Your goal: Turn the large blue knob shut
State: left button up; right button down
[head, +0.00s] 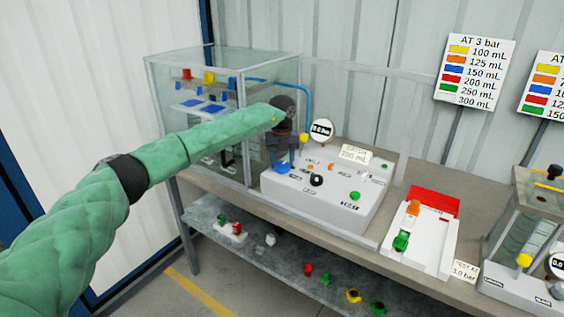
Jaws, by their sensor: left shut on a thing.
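The large blue knob (282,169) is on the left part of the white control box (325,196), partly covered from above by my gripper. My left arm in its green sleeve comes in from the left, and its dark left gripper (281,157) points down onto the knob, shut on it. The fingertips are small and dark, so their exact grip is hard to see. A round gauge (322,130) stands at the back of the box, just right of the gripper. My right gripper is not in view.
A glass case (270,65) with coloured parts stands behind my forearm. A yellow knob (304,138) is close to the gripper. Small black (316,180) and green (355,196) knobs sit on the box. A white unit with a red top (434,199) is to the right.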

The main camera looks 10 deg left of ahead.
aim_at(282, 163)
pick_arm(q)
jog(key=o, duration=1)
jog(key=shift+r, duration=0.6)
notch_tip(282, 163, up, 2)
jog(key=shift+r+b, duration=0.1)
jog(key=shift+b, duration=0.55)
notch_tip(282, 163, up, 4)
jog(key=shift+f+b, duration=0.2)
jog(key=shift+b, duration=0.25)
jog(key=shift+r, duration=0.4)
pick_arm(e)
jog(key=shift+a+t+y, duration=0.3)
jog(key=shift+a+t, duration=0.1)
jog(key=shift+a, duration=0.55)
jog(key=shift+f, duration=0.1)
